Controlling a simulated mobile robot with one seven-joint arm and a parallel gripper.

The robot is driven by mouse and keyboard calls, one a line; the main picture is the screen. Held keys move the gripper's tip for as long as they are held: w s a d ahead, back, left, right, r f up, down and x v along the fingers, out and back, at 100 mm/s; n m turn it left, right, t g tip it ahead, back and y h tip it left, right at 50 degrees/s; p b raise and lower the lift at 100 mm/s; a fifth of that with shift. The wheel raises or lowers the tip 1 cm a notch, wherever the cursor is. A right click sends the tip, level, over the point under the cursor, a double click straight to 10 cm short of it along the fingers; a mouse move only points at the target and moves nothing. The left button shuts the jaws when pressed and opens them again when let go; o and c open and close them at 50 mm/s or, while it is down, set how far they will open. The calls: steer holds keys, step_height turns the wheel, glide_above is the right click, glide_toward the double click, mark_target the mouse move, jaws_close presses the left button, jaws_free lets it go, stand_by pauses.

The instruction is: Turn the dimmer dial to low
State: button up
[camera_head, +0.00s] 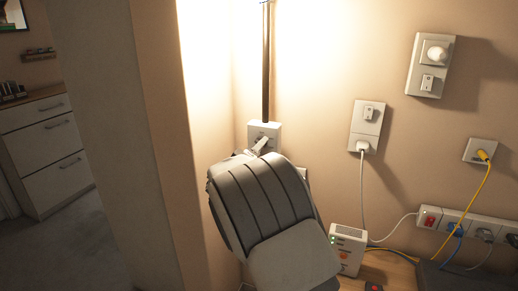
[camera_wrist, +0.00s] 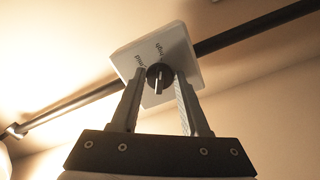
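The dimmer is a white box on the wall with a dark rod running up from it; its plate (camera_head: 264,128) shows in the head view just beyond my gripper (camera_head: 259,148). In the wrist view the white plate (camera_wrist: 187,52) carries printed labels, "high" and what looks like "mid". Its dark round dial (camera_wrist: 153,73) has a lighter raised bar pointing down in the picture. My gripper (camera_wrist: 160,80) is open, with one finger on each side of the dial. Small gaps seem to show; I cannot tell whether either finger touches. A "low" label is not readable.
To the right on the wall are a switch plate with a round knob (camera_head: 428,65), a socket with a plug (camera_head: 365,131) and a yellow-cabled outlet (camera_head: 480,151). A white device (camera_head: 348,247) and a power strip (camera_head: 465,225) sit lower right. A wall edge (camera_head: 160,150) stands left.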

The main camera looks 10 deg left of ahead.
jaws_close()
steer(key=shift+n+b, duration=0.3)
steer(key=shift+n, duration=0.1)
steer(key=shift+a+r+n+p, duration=0.15)
steer(key=shift+n+p, duration=1.25)
steer(key=shift+n, duration=2.45)
steer(key=shift+a+r+n+p, duration=0.15)
steer(key=shift+n+p, duration=1.25)
steer(key=shift+n, duration=2.4)
steer(key=shift+r+n+p, duration=0.2)
steer(key=shift+n+p, duration=1.2)
steer(key=shift+n, duration=2.45)
